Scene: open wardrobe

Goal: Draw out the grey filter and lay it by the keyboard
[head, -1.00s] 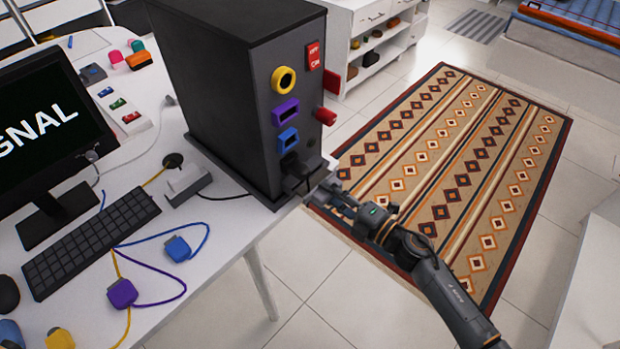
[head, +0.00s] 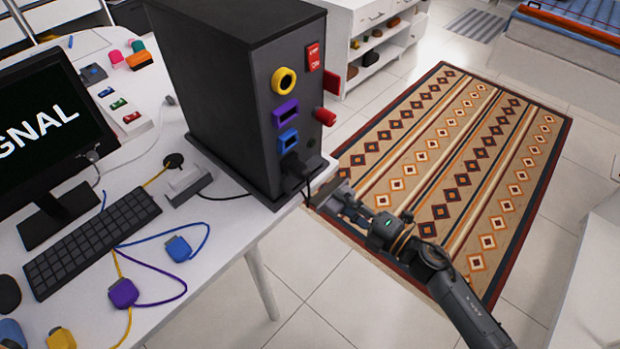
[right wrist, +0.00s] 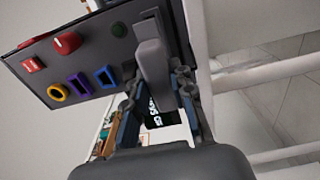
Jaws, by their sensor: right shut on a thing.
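The grey filter (right wrist: 152,68) is a long grey block between the fingers of my right gripper (right wrist: 158,100) in the right wrist view. My right gripper (head: 340,200) also shows in the head view, shut on the filter (head: 327,190), just off the lower front corner of the black tower (head: 235,90). The filter looks apart from the tower's front in the head view; its far end is hard to make out. The keyboard (head: 92,243) lies on the white desk, left of the tower. My left gripper is not in view.
A blue plug (head: 178,249) and a purple plug (head: 123,293) with cables lie right of the keyboard. A grey adapter (head: 187,182) sits between keyboard and tower. A black plug (head: 293,166) is in the tower's front. Bare desk (head: 215,275) shows near the front edge.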

